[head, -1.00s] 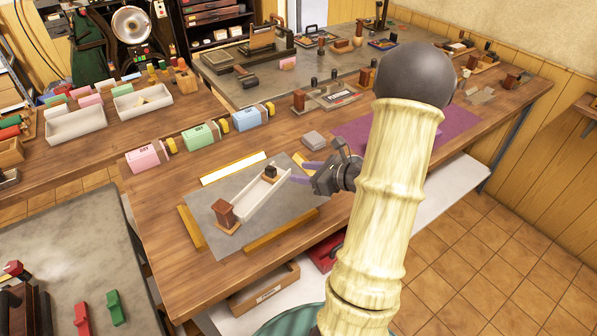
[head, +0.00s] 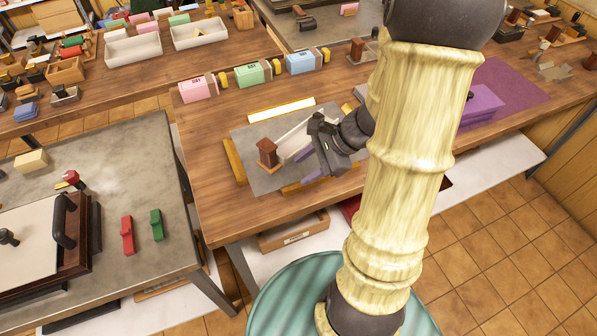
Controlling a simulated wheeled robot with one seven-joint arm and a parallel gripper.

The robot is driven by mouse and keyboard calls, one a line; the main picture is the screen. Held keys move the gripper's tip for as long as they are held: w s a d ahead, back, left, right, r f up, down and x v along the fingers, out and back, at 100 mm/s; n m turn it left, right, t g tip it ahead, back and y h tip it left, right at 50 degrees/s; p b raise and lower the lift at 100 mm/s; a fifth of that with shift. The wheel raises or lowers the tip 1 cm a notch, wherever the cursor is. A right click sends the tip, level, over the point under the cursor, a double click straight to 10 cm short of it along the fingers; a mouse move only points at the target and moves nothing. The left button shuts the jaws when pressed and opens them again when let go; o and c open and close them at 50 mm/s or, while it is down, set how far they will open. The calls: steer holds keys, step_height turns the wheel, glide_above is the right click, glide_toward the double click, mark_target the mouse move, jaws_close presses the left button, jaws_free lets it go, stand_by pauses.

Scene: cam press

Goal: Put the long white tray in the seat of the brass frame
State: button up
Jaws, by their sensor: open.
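The long white tray (head: 294,142) lies on a grey plate (head: 246,136), with a brown block (head: 267,151) at its left end. Brass bars edge the plate: a bright one (head: 281,110) at the back, one (head: 234,160) at the left and one (head: 293,187) at the front, partly hidden. I take these bars for the brass frame. My gripper (head: 301,169) is open, with purple fingers pointing left beside the tray's front side. My gripper and arm hide the tray's right end and the plate's right side. I cannot tell whether a finger touches the tray.
Pink (head: 198,89), green (head: 250,73) and blue (head: 301,62) boxes stand in a row behind the plate. A purple box (head: 480,105) sits on a purple mat (head: 517,82) at the right. A wooden drawer (head: 293,232) is below the table front. Bare wood lies left of the plate.

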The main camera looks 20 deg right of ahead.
steer(key=s+a+n+g+h, duration=0.1)
steer(key=n, duration=0.2)
steer(key=s+n+h, duration=0.1)
steer(key=s+n, duration=0.1)
steer(key=s+a+n+g+h, duration=0.1)
steer(key=n, duration=0.2)
steer(key=shift+s+a+r+n+g+h, duration=0.2)
steer(key=shift+a+n+g+h, duration=0.1)
steer(key=shift+a+h, duration=0.1)
steer(key=n, duration=0.1)
steer(key=n+h, duration=0.1)
steer(key=shift+s+a+r+n, duration=0.1)
steer(key=shift+s+r+n, duration=0.1)
steer(key=shift+n, duration=0.1)
steer(key=n, duration=0.2)
steer(key=a+r+n+t+h, duration=0.1)
steer(key=n, duration=0.1)
steer(key=w+r+n+t+h, duration=0.1)
steer(key=n, duration=0.2)
steer(key=shift+a+r, duration=0.15)
steer(key=shift+c, duration=0.6)
